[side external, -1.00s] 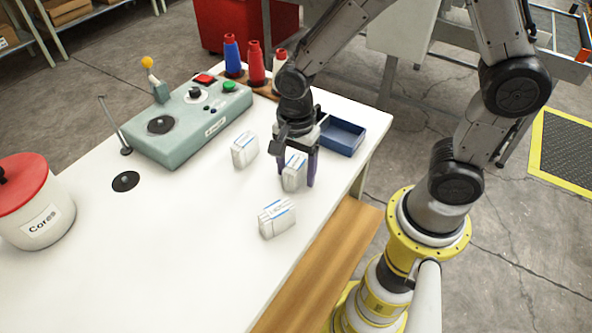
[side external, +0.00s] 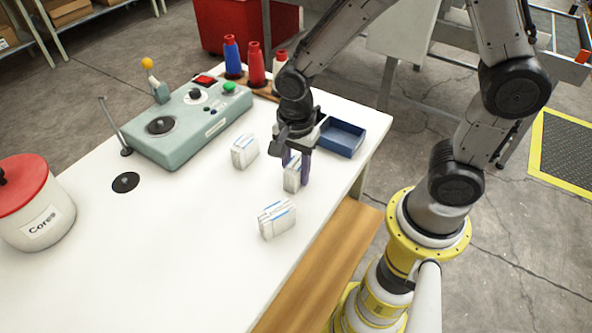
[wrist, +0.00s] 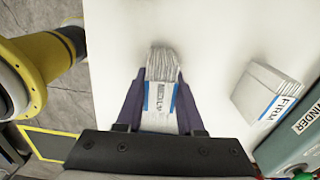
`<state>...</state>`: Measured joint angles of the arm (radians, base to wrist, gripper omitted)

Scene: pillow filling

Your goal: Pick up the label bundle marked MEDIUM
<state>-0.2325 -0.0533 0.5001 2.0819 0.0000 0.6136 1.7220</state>
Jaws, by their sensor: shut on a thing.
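In the side view the same bundle (side external: 291,178) stands on the white table, partly hidden by my fingers. My gripper (side external: 296,175) points down and is shut on it, one purple finger on each side. In the wrist view my gripper (wrist: 160,105) shows both fingers against the bundle's sides. I see no clear gap between the bundle and the table.
A bundle marked FIRM (wrist: 268,92) lies right in the wrist view. Two other bundles stand nearby, one upper left (side external: 244,151) and one nearer the front (side external: 277,219). A blue tray (side external: 341,138), thread cones (side external: 255,65) and a green machine (side external: 190,122) stand behind.

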